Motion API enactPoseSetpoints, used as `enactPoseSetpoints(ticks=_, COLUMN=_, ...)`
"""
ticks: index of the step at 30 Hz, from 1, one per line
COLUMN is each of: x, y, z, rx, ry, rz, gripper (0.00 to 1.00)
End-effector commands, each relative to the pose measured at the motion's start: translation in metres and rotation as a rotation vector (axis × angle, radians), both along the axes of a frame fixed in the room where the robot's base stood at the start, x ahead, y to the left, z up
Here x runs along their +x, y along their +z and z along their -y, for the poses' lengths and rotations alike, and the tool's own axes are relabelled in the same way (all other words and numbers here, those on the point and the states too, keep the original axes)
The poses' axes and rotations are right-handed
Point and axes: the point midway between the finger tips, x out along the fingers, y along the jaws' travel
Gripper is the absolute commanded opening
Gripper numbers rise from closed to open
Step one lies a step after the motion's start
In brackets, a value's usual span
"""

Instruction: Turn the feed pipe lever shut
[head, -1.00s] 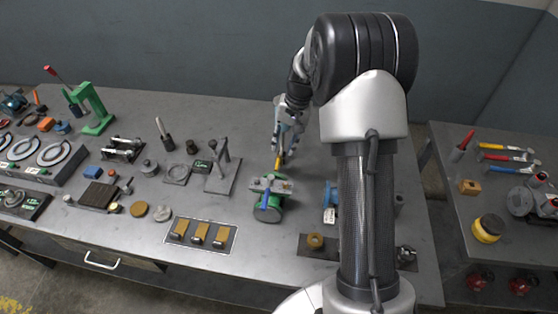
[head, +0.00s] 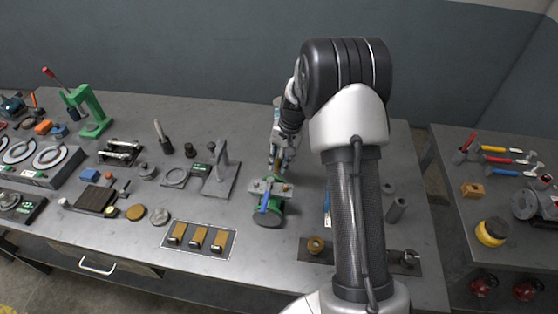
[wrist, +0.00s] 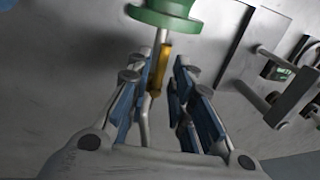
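A valve with a green body (head: 268,218) stands on the bench, with a grey plate on top and a blue lever (head: 264,202) pointing toward the front. A thin rod with a yellow grip (head: 277,164) extends from its far side. In the wrist view the green round part (wrist: 168,14) is at the top, and the rod with its yellow grip (wrist: 160,70) runs down between my fingers. My gripper (wrist: 156,76) is open around the rod, blue pads apart, the rod closer to the left finger. Contact cannot be told. No label shows which lever is the feed pipe's.
A grey post on a plate (head: 219,178) stands left of the valve. A framed tray with several yellow blocks (head: 233,246) lies at the front left. A plate with a brass ring (head: 316,245) lies at the front right. My arm hides part of the bench's right side.

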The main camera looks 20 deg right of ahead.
Motion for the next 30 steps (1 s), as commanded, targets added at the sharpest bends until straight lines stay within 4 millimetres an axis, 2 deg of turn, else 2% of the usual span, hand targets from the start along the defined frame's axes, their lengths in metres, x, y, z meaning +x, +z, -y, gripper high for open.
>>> enactPoseSetpoints(ticks=8, x=0.0, y=0.0002, z=0.0003, rx=0.0, ry=0.0, rz=0.0, gripper=0.0)
enactPoseSetpoints(ticks=21, x=0.0005, y=0.0007, z=0.0005, rx=-0.001, ry=-0.011, rz=0.002, gripper=0.0)
enactPoseSetpoints(ticks=30, x=0.0027, y=0.0025, z=-0.0025, rx=-0.002, ry=-0.132, rz=0.004, gripper=0.0)
